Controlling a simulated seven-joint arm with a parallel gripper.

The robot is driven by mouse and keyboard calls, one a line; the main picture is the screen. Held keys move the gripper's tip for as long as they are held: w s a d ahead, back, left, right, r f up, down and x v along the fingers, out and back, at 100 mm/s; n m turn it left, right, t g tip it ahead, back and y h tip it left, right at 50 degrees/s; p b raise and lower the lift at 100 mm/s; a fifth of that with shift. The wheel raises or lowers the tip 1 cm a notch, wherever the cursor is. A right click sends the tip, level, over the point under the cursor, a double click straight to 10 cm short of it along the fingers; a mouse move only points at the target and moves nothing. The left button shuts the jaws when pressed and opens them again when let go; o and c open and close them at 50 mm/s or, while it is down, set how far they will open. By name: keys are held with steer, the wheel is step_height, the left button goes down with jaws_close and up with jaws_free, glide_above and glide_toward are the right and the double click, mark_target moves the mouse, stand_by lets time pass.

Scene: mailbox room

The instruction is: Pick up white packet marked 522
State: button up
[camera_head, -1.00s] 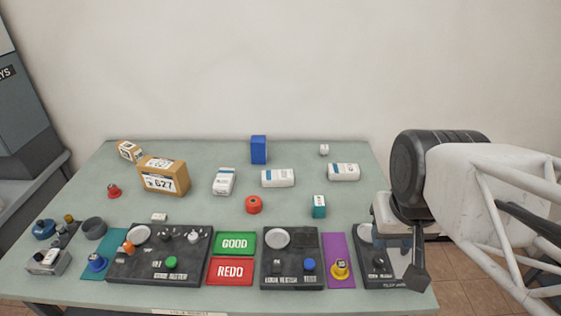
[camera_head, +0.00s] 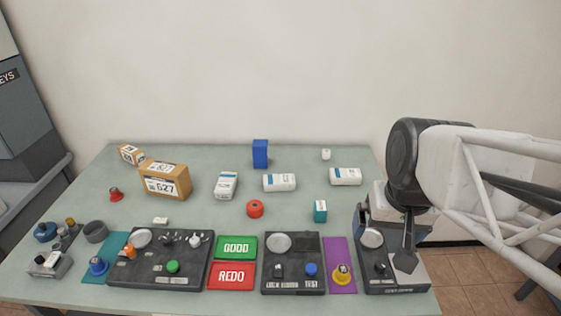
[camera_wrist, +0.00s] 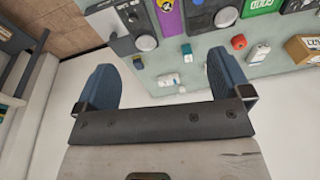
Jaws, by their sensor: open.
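Three white packets with blue marks lie on the pale green table: the left packet (camera_head: 226,185), the middle packet (camera_head: 279,183) and the right packet (camera_head: 345,177). Their printed numbers are too small to read, so I cannot tell which is 522. My gripper (camera_head: 405,262) is at the right, in front of the table's right end, apart from all packets. In the wrist view my gripper (camera_wrist: 163,82) is open and empty. There, one white packet (camera_wrist: 169,79) shows between the fingers and another (camera_wrist: 259,53) beyond the right finger.
A brown box marked 627 (camera_head: 165,181), a blue box (camera_head: 260,153), a red round object (camera_head: 255,209) and a teal box (camera_head: 320,211) stand among the packets. Dark control panels (camera_head: 160,263) and the green GOOD (camera_head: 236,247) and red REDO (camera_head: 231,276) pads line the front edge.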

steer(key=w+a+f+m+g+y, duration=0.1)
steer(key=w+a+m+y, duration=0.1)
steer(key=w, duration=0.5)
steer(key=w+a+f+m+g+y, duration=0.1)
steer(key=w+a+m+g, duration=0.1)
steer(key=w, duration=0.6)
steer(key=m+g+y, duration=0.1)
steer(key=m+y, duration=0.6)
glide_above(292, 178)
steer(key=s+d, duration=0.6)
steer(key=s, duration=0.5)
step_height(292, 178, down, 13)
steer(key=w+f+m+y, duration=0.1)
steer(key=w+f, duration=0.3)
steer(key=w+f+m+y, duration=0.1)
steer(key=w+f+m, duration=0.1)
steer(key=w+f, duration=0.1)
steer(key=w+a+f+m+y, duration=0.1)
steer(key=w+f+m, duration=0.1)
steer(key=w+f, duration=0.2)
steer(key=shift+w+f+t, duration=0.15)
steer(key=shift+w+f, duration=0.05)
steer(key=shift+f, duration=0.3)
steer(key=shift+w+f+t, duration=0.15)
steer(key=shift+f, duration=0.35)
steer(key=shift+x, duration=1.25)
steer(key=shift+x, duration=2.6)
steer(key=shift+s, duration=0.1)
